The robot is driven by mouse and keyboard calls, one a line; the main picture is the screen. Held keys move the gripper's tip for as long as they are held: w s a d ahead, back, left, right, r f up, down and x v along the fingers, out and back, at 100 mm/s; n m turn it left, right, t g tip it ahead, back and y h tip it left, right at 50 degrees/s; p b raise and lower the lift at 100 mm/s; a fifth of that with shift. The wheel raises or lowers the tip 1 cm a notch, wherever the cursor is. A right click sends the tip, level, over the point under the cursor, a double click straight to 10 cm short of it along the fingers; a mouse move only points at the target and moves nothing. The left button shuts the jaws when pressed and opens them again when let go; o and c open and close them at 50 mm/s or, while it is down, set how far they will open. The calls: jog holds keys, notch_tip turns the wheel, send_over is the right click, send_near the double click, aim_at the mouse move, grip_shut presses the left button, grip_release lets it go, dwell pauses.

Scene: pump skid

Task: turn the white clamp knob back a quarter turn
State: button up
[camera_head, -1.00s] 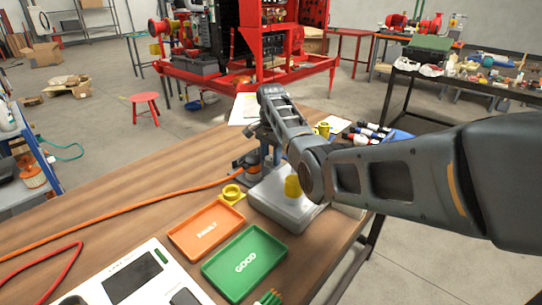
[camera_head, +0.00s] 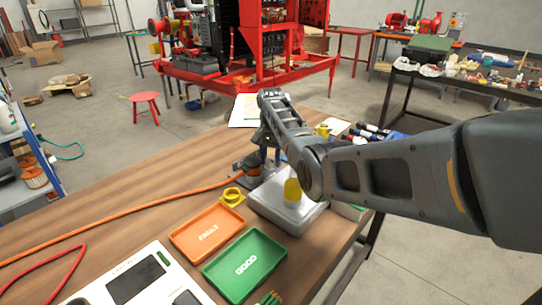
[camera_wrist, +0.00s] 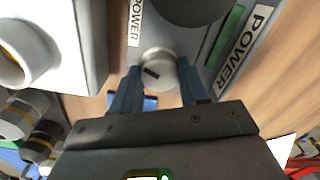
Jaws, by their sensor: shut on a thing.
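The white clamp knob (camera_wrist: 155,62) shows in the wrist view as a pale round cap with a dark mark on its face. It sits between the two blue fingers of my gripper (camera_wrist: 158,72), which are shut on it from either side. The knob is beside a grey unit with POWER labels (camera_wrist: 245,50). In the head view my gripper (camera_head: 262,160) points down beside a dark grey fixture (camera_head: 246,170) on the bench. The knob cannot be made out there, as my gripper and wrist cover that spot.
An orange hose (camera_head: 130,215) crosses the wooden bench (camera_head: 60,235).

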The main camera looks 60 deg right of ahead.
aim_at(271, 160)
jog(key=n+p, duration=0.1)
jog(key=n, duration=0.2)
jog(key=shift+r+n, duration=0.1)
jog(key=shift+n, duration=0.2)
jog(key=n, duration=0.3)
jog(key=shift+n+p, duration=0.3)
jog(key=shift+p, duration=0.05)
jog(key=n, duration=0.6)
jog(key=shift+p, duration=0.35)
jog(key=o, duration=1.1)
jog(key=shift+c, duration=0.2)
jog(key=shift+r, duration=3.8)
